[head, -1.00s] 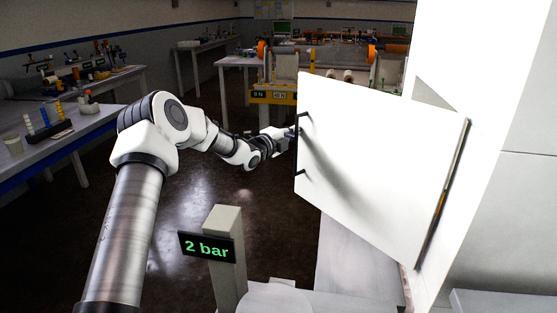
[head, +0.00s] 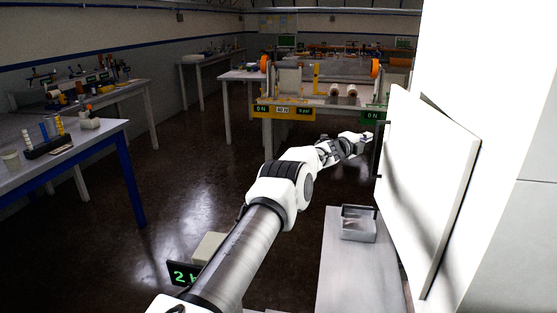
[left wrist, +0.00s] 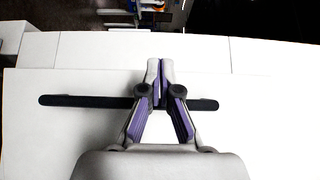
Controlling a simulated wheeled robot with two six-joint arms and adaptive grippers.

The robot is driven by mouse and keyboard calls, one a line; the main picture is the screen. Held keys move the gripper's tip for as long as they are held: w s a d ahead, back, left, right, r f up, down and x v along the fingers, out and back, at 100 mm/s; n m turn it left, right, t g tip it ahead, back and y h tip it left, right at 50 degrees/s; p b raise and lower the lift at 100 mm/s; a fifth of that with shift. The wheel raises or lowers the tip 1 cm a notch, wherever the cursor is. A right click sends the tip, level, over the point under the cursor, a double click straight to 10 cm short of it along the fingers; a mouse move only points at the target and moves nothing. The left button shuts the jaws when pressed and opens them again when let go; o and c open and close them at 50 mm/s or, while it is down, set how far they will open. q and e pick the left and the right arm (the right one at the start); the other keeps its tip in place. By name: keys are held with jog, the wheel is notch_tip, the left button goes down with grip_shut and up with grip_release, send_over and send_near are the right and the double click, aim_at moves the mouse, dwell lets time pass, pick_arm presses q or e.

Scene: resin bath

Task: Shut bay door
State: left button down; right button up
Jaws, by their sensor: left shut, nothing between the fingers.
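The white bay door (head: 425,170) stands open on the right in the head view, its face turned steeply to me. A dark bar handle (head: 379,150) runs along its left edge. My left gripper (head: 372,137) is at the handle side of the door. In the left wrist view the gripper (left wrist: 160,64) is shut and empty, its fingers crossing in front of the dark handle (left wrist: 80,101) on the white door panel (left wrist: 50,140). I cannot tell whether the fingers touch the door. My right gripper is out of view.
A small metal box (head: 358,229) sits on a pale bench (head: 340,275) below the door. A green-lettered display (head: 184,273) is partly hidden by my left arm. A white wall (head: 500,220) stands at right. Dark floor (head: 190,185) is open at left.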

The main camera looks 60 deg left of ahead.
pick_arm(q)
jog(key=shift+w, duration=0.1)
dwell(0.4)
jog(key=s+d, duration=0.1)
jog(key=s, duration=1.1)
jog(key=shift+d, duration=0.25)
